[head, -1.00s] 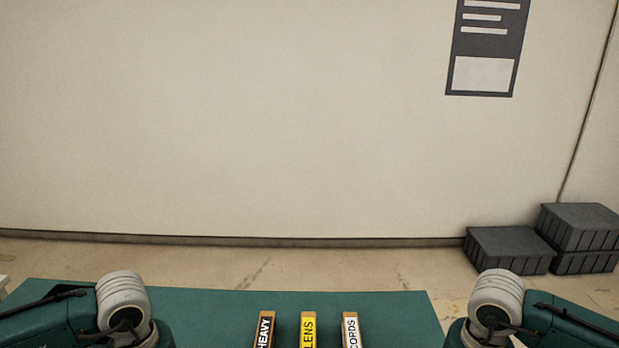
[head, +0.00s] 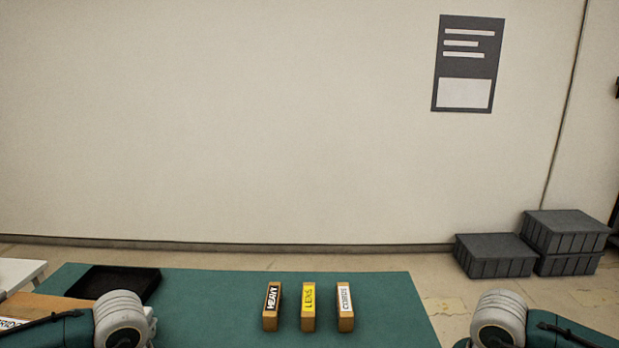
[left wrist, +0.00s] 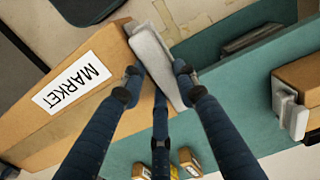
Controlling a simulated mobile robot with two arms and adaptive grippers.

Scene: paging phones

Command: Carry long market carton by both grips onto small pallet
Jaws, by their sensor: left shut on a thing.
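The long market carton (left wrist: 40,128) is brown with a white MARKET label and fills the left of the left wrist view. A pale grip (left wrist: 155,60) is at its near end. My left gripper (left wrist: 158,76) is shut on this grip, with its dark fingers on either side. The carton's far grip is hidden. In the head view only my arm joints show at the lower corners, and both grippers are below the frame. I cannot make out the small pallet for certain.
A green table (head: 220,310) carries three small labelled blocks (head: 308,307) and a black tray (head: 118,283). Another brown carton (head: 45,306) is at lower left. A brown box with a pale grip (left wrist: 292,108) shows at right in the wrist view. Dark crates (head: 495,255) stand by the wall.

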